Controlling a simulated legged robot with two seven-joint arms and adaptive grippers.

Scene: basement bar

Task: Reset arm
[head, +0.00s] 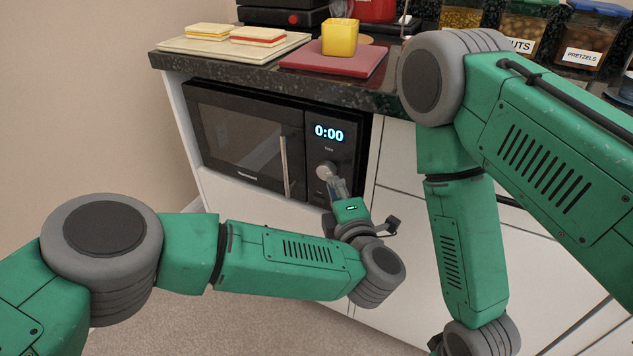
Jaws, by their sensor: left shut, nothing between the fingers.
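My left arm, green and grey, comes in from the left and reaches across the lower middle of the view. My left gripper (338,188) is shut and empty. Its fingertips are in front of the lower control panel of the black microwave (245,135), just below the round knob (327,171); I cannot tell whether they touch the panel. The microwave door is closed and its display (328,133) reads 0:00. My right arm comes in from the right and bends downward in front of the cabinet. My right gripper is out of view past the bottom edge.
A dark stone counter (385,101) runs above the microwave. On it are a board with two sandwiches (207,30), a red board (305,60) with a yellow cup (340,38), and snack jars (585,45) at the right. White cabinet fronts (398,160) stand beside the microwave. Floor shows below.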

